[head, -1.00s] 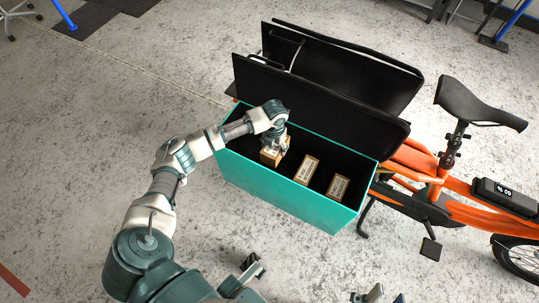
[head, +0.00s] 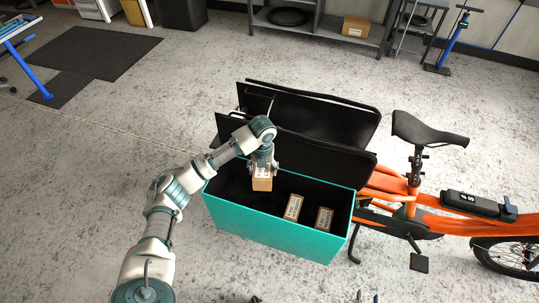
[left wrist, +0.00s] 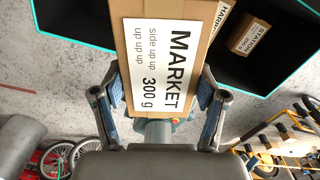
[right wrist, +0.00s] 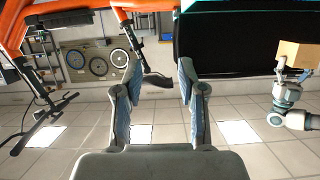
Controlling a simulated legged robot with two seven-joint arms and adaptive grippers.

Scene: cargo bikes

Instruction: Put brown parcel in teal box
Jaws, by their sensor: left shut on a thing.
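The teal box (head: 262,230) stands open beside the orange bike, its black lid (head: 300,145) raised at the back. My left gripper (head: 262,167) is shut on a brown parcel (head: 262,182) over the left part of the box. In the left wrist view this parcel (left wrist: 150,65) shows a white "MARKET 300 g" label between both fingers. I cannot tell whether its lower end is below the rim. Two other brown parcels, a left one (head: 293,207) and a right one (head: 324,219), lie inside the box. My right gripper (right wrist: 156,85) is open and empty in the right wrist view.
The orange bike (head: 400,190) with its black saddle (head: 428,130) stands right of the box. A grey shelf (head: 320,30) at the back holds another brown parcel (head: 356,26). A dark mat (head: 95,60) lies at the back left. The floor in front is clear.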

